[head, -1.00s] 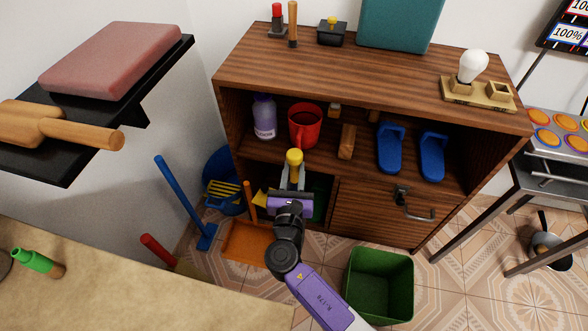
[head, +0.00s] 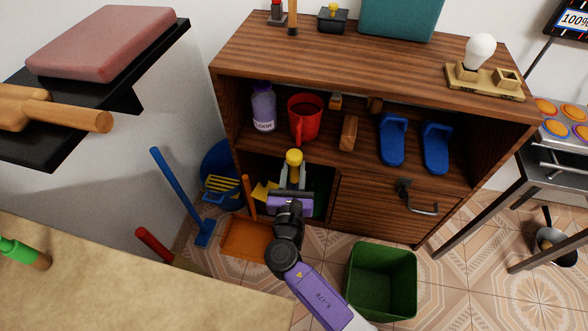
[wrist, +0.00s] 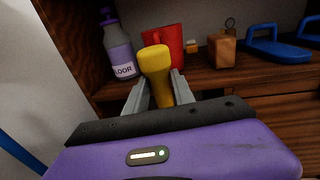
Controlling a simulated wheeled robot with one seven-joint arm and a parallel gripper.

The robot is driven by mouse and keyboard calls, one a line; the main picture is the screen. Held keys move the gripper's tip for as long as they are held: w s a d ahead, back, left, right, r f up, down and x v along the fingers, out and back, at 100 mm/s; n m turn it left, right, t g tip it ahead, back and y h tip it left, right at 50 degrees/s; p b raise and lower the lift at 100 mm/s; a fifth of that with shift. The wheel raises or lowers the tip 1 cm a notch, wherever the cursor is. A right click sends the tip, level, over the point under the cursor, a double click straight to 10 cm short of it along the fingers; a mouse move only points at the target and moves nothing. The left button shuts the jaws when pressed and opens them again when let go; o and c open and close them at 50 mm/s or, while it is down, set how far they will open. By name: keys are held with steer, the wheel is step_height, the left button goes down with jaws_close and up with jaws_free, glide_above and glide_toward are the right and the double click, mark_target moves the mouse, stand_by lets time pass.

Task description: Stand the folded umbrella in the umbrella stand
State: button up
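My gripper (head: 294,180) has its fingers closed on either side of a yellow knobbed handle (head: 294,158). The handle also shows in the wrist view (wrist: 156,75), sticking up between the fingers. It may be the folded umbrella's handle; whatever is below it is hidden by my gripper. My gripper is in front of the cabinet's open lower left compartment. A square green open-topped bin (head: 409,270) stands on the floor to the right of my arm. It may be the umbrella stand, but I cannot tell; it looks empty.
A blue-handled tool (head: 178,195) and an orange dustpan (head: 245,238) are at the left. A counter (head: 120,285) fills the lower left.

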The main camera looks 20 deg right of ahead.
steer(key=o, duration=0.3)
steer(key=shift+o, duration=0.2)
steer(key=shift+s, duration=0.1)
steer(key=p+v, duration=0.1)
steer(key=v, duration=0.6)
steer(key=shift+s+a+p, duration=0.2)
steer(key=shift+s+p, duration=0.05)
steer(key=shift+p, duration=0.15)
stand_by(0.4)
